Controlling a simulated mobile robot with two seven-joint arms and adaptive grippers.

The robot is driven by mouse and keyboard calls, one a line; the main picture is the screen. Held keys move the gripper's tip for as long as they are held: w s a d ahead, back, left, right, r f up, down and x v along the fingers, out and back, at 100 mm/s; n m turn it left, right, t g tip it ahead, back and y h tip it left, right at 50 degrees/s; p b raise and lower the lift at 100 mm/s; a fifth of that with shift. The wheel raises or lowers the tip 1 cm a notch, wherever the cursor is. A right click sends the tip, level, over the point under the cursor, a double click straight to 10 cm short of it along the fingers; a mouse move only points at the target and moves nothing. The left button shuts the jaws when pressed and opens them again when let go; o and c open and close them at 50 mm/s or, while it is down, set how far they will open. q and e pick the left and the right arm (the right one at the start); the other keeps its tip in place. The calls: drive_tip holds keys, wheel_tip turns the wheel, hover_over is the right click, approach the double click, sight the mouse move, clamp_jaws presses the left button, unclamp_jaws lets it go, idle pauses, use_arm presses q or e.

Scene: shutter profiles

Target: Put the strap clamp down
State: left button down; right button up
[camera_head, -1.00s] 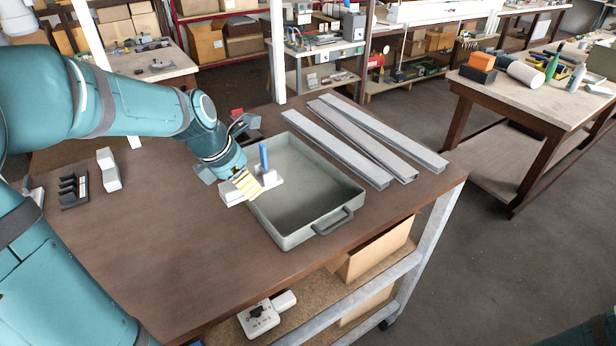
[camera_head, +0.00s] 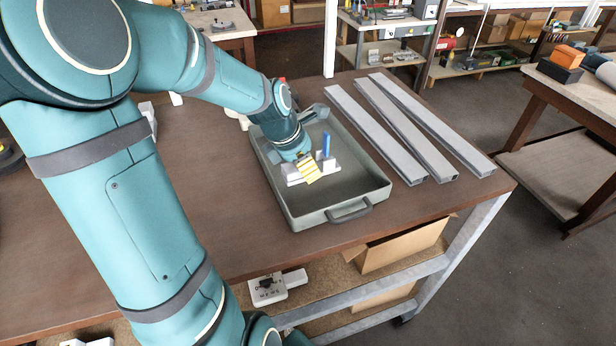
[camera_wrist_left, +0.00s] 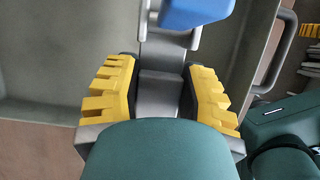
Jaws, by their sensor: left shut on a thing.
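The strap clamp (camera_head: 325,162) is a pale grey piece with an upright blue part. In the head view it is at my left gripper (camera_head: 308,168), over the left half of the grey-green tray (camera_head: 350,212). In the left wrist view, the yellow-padded fingers of my left gripper (camera_wrist_left: 161,98) are shut on the clamp's grey bar (camera_wrist_left: 160,92), with its blue part (camera_wrist_left: 195,12) beyond. The tray floor lies below the clamp; I cannot tell whether they touch. My right gripper is not in view.
Several long grey profiles (camera_head: 390,130) lie side by side right of the tray on the brown table (camera_head: 200,200). The tray has a dark handle (camera_head: 350,211) at its near side. The tray's right half is clear. A cardboard box (camera_head: 400,245) sits on the shelf below.

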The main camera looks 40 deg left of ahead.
sight(307, 186)
use_arm(q)
wheel_tip(307, 186, down, 4)
drive_tip(key=shift+d+r+b, duration=0.1)
drive_tip(key=shift+r+b, duration=0.1)
drive_tip(key=shift+b, duration=0.1)
drive_tip(key=shift+w+f, duration=0.1)
drive_tip(key=shift+f, duration=0.2)
drive_tip(key=c, duration=0.6)
unclamp_jaws()
drive_tip(key=shift+r, duration=0.15)
